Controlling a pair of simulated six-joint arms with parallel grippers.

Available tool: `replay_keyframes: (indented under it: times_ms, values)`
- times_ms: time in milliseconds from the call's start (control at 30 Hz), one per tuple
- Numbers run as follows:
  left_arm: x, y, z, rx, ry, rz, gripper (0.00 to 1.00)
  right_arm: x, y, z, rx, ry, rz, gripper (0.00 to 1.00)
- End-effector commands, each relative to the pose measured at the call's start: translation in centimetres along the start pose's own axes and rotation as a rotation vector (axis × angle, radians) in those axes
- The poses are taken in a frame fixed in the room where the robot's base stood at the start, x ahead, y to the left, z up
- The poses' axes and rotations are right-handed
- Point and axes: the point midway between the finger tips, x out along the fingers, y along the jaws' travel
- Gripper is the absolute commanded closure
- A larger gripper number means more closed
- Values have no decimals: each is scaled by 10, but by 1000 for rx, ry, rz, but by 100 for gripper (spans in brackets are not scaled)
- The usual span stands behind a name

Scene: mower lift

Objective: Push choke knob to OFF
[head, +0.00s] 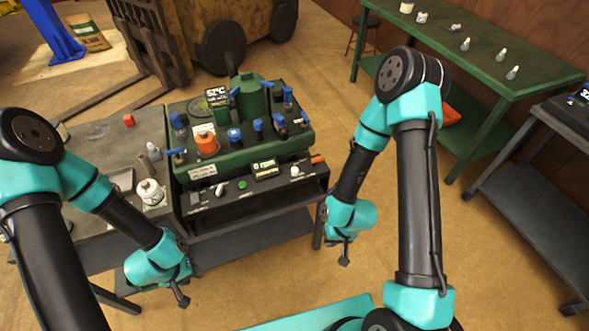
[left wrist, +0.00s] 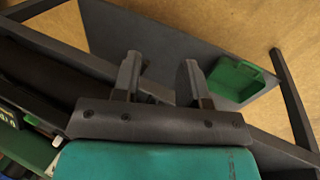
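The green engine unit (head: 240,150) has a dark front control panel (head: 262,187) with a "0 rpm" display (head: 265,169), a green button (head: 242,184), a white-tipped knob (head: 295,171) and small pale controls at its left end. I cannot tell which control is the choke knob, and its labels are too small to read. My left gripper (head: 181,290) hangs below and left of the panel, apart from it. In the left wrist view its two fingers (left wrist: 160,80) stand apart with nothing between them. My right gripper (head: 344,250) is right of and below the panel; its finger gap does not show.
A grey side table (head: 95,150) holds a white canister (head: 150,191) and a small red block (head: 129,120). Blue-topped knobs and an orange cap (head: 206,144) crowd the unit's top. A green bench (head: 480,60) stands at the right. The floor between the arms is clear.

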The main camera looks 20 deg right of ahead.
Motion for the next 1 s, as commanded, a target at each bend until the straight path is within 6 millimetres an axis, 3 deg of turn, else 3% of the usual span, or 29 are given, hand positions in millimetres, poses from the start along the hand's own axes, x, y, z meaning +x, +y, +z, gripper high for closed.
replay_keyframes:
  times_ms: [167,333,467,567,1000]
  values:
    - [0,0,0,0,0,0,63,0,0,0,0,0,0,100]
    - [0,5,-5,48,11,-1,79,0,0,0,0,0,0,100]
    - [0,21,-18,192,43,-5,91,0,0,0,0,0,0,100]
    - [0,42,-32,370,83,-14,100,0,0,0,0,0,0,100]
    - [-8,166,-86,1278,289,-123,100,0,0,0,0,0,0,100]
